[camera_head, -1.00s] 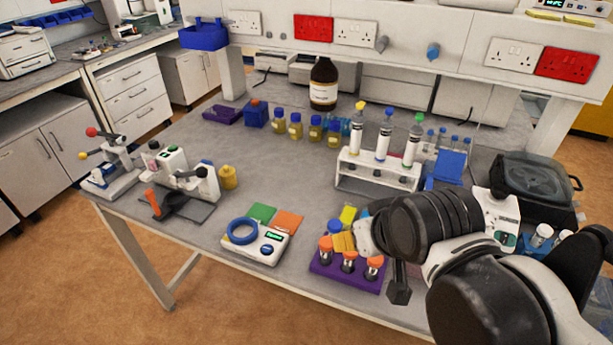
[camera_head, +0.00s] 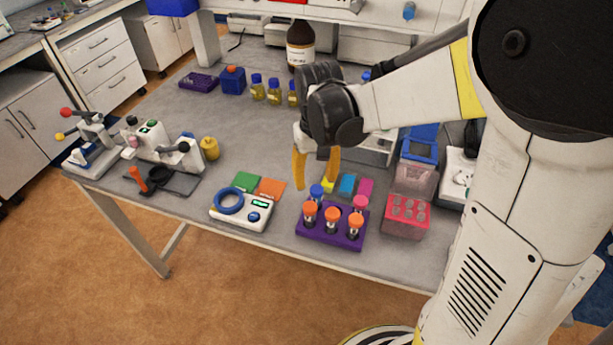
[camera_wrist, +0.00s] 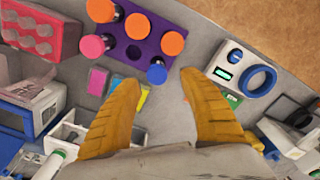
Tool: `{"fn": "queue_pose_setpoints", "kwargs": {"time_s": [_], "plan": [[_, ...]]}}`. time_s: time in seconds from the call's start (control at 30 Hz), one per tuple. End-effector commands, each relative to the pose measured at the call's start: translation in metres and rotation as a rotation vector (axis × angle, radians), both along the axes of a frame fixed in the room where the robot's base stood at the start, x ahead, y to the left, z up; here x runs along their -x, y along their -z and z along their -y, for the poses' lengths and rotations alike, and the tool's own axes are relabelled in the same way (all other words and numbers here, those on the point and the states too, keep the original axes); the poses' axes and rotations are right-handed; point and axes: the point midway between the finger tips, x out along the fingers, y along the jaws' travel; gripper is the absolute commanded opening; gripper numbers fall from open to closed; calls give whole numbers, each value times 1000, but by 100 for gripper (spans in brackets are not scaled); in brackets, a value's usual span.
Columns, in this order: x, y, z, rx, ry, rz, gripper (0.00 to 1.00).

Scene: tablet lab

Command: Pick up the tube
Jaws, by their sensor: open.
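A purple rack (camera_head: 330,238) stands near the table's front edge and holds several capped tubes. The front row has three orange-capped tubes, the middle one (camera_head: 332,220) among them. A blue-capped tube (camera_head: 317,192) is at the back left and a pink-capped tube (camera_head: 360,203) at the back right. My gripper (camera_head: 317,185) is open and empty, pointing down just above and behind the rack. In the wrist view the blue-capped tube (camera_wrist: 157,73) shows just beyond and between the parted yellow fingertips (camera_wrist: 158,78). I cannot tell whether they touch it.
A white scale with a blue ring (camera_head: 242,208) is left of the rack, and a pink-red block with holes (camera_head: 405,217) is right of it. Coloured cards (camera_head: 347,184) lie behind. A white tube rack (camera_head: 375,148) is partly hidden by my arm. The table's left middle is mostly clear.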

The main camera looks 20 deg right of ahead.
Motion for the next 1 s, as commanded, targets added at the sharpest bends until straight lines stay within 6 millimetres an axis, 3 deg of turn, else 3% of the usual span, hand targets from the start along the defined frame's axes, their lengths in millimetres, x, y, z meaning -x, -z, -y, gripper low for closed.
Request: {"fn": "queue_pose_setpoints", "kwargs": {"time_s": [0.13, 0.43, 0.7, 0.93, 0.97, 1.0], "plan": [[0, 29, 0, 0, 0, 1, 50], [-1, 52, 2, 0, 1, 2, 50], [-4, 92, 7, 0, 1, 3, 50], [-3, 93, 6, 0, 0, 3, 50], [-3, 93, 6, 0, 0, 3, 46], [-3, 93, 6, 0, 0, 3, 34]]}}
